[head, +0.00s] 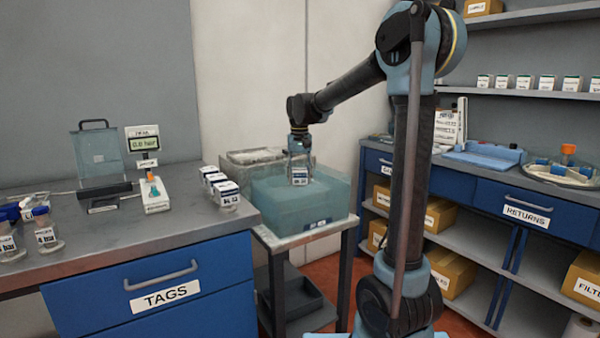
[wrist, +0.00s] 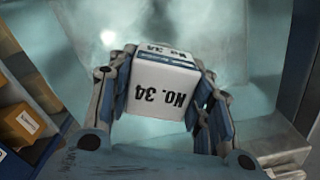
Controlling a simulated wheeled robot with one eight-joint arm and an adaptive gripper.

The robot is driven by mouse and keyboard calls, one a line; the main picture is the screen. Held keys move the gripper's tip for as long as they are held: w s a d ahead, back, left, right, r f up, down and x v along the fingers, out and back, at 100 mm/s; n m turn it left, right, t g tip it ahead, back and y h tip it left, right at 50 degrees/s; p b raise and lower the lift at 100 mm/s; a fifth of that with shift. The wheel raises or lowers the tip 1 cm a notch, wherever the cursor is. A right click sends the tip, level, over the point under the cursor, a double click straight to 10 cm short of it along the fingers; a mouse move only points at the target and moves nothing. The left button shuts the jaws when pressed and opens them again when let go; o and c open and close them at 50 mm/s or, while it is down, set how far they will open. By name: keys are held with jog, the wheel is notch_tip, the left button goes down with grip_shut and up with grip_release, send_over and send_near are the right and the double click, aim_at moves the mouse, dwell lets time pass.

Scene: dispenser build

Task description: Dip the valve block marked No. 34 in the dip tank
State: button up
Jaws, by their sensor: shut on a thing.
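My gripper (head: 299,150) is shut on a white block with a blue band, the valve block (head: 299,176). In the wrist view the block (wrist: 162,90) reads "NO. 34" and sits between the two fingers of my gripper (wrist: 163,98). The dip tank (head: 325,208) is a translucent teal box on a small grey stand. The block is over or inside the tank; how deep it sits in the liquid I cannot tell. Pale teal liquid or haze surrounds it in the wrist view.
Several similar blocks (head: 222,188) stand at the right end of the left counter, close to the tank. A scale-like device (head: 152,190) stands farther left. A blue drawer unit marked RETURNS (head: 525,212) is at the right. A dark tray (head: 292,297) lies below the tank.

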jog(key=shift+f, duration=4.55)
jog(key=shift+f, duration=0.5)
jog(key=o, duration=1.6)
jog(key=shift+r, duration=0.1)
